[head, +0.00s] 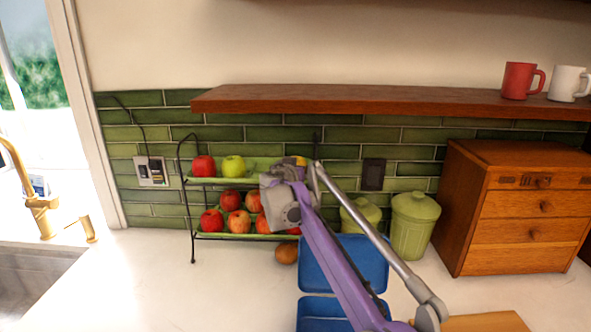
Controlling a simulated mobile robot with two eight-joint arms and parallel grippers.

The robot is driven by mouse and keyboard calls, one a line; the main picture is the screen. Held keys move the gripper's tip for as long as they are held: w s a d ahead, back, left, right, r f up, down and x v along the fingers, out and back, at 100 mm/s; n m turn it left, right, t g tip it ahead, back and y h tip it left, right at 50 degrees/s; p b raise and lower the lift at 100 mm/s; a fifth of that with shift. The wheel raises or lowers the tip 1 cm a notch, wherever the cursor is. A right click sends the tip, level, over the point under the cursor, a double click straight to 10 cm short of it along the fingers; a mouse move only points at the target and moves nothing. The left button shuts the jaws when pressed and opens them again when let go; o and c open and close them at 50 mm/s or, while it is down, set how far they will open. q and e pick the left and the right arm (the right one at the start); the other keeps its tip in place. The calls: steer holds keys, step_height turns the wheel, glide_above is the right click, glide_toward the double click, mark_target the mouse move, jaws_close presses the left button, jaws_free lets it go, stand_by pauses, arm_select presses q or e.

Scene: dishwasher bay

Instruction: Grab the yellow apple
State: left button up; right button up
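A yellow-green apple (233,165) sits on the upper tier of a two-tier rack (191,181), just right of a red apple (203,166). My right gripper (280,200) is in front of the rack's right side, to the right of and lower than the yellow-green apple, and appears apart from it. Its fingers are hard to make out, so I cannot tell whether it is open or shut. A small yellow patch (300,161) shows at the top of the gripper, and I cannot tell what it is. My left gripper is out of view.
Several red apples (239,221) fill the lower tier. A brown round item (286,252) and an open blue box (328,262) are on the counter. Green canisters (413,226) and a wooden drawer box (515,207) stand right. A wooden shelf (390,100) overhangs.

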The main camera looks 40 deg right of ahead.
steer(key=shift+w+d+f, duration=0.1)
steer(key=shift+w+d, duration=0.1)
steer(key=shift+d, duration=0.05)
steer(key=c, duration=1.2)
steer(key=shift+c, duration=0.2)
